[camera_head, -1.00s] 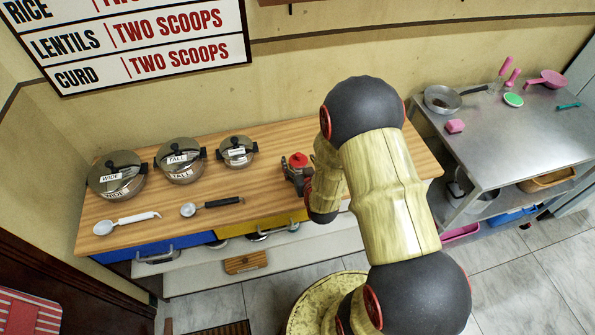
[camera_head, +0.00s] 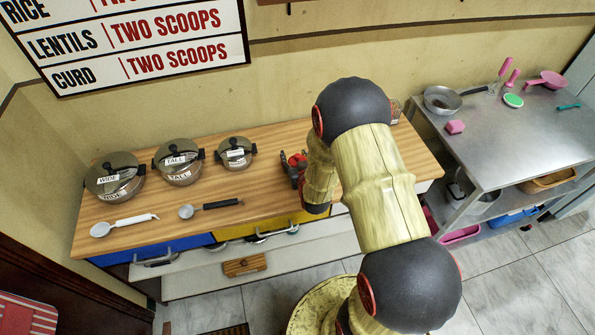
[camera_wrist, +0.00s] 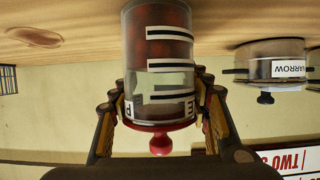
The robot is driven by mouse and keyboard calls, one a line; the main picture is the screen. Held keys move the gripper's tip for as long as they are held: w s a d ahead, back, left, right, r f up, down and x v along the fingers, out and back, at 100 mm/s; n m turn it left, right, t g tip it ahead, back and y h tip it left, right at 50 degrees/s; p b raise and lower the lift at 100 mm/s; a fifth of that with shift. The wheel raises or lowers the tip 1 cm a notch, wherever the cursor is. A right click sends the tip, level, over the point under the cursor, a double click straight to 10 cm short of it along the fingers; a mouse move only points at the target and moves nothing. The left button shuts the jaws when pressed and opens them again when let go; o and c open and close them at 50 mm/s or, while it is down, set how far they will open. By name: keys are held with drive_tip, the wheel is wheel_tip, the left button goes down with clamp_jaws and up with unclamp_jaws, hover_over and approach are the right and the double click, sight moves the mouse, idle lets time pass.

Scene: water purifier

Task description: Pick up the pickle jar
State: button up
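The pickle jar (camera_wrist: 158,60) is a clear cylinder with dark red contents, a black-and-white label and a red knobbed lid (camera_wrist: 160,127). It appears upside down in the wrist view, its base at the wooden counter. My gripper (camera_wrist: 160,88) has one finger on each side of the jar, very close to its walls. Whether both pads press on it cannot be told. In the head view my gripper (camera_head: 294,168) is over the counter, partly hidden by my arm, and the jar is mostly hidden there.
Three lidded steel pots stand left on the wooden counter (camera_head: 255,185); the smallest (camera_head: 236,153) is nearest my gripper. It also shows in the wrist view (camera_wrist: 270,62). Two ladles (camera_head: 125,224) (camera_head: 211,208) lie in front. A steel table (camera_head: 525,125) with a pan stands right.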

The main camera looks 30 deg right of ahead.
drive_tip(key=c, duration=0.9)
drive_tip(key=shift+c, duration=0.4)
drive_tip(key=shift+r, duration=0.15)
